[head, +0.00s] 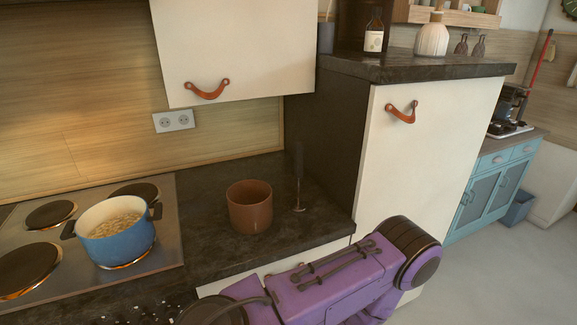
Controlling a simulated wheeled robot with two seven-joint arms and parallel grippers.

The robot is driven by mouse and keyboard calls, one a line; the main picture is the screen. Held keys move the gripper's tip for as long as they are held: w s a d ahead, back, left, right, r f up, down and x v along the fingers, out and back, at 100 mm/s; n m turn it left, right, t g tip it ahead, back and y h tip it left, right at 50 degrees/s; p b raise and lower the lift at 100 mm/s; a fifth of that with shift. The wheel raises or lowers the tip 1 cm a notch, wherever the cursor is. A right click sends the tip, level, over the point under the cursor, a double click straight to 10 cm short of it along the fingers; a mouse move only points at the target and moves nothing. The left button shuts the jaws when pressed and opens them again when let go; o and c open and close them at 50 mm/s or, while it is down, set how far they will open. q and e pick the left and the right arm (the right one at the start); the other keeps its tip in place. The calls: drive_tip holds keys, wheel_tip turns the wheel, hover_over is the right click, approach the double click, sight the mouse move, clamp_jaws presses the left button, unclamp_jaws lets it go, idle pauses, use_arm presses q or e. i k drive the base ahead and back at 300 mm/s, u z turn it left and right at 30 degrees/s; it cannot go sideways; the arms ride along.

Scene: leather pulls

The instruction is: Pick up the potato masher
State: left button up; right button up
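The potato masher (299,187) appears to be the thin upright tool with a dark handle and a small reddish-metal foot on the dark counter. It is just right of the brown pot (250,208), with a small gap between them. Its dark handle is hard to make out against the dark cabinet side behind it. A purple arm of mine crosses the bottom of the head view, in front of the counter edge. Neither of my grippers shows in the frame.
A blue pot (116,238) of pale food sits on the stove (165,255) at left. A tall cabinet (425,150) with a leather pull stands right of the masher. An upper cabinet (230,55) hangs above. The dark counter (300,232) in front of the masher is clear.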

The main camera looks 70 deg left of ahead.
sight(298, 204)
drive_tip(key=u, duration=2.05)
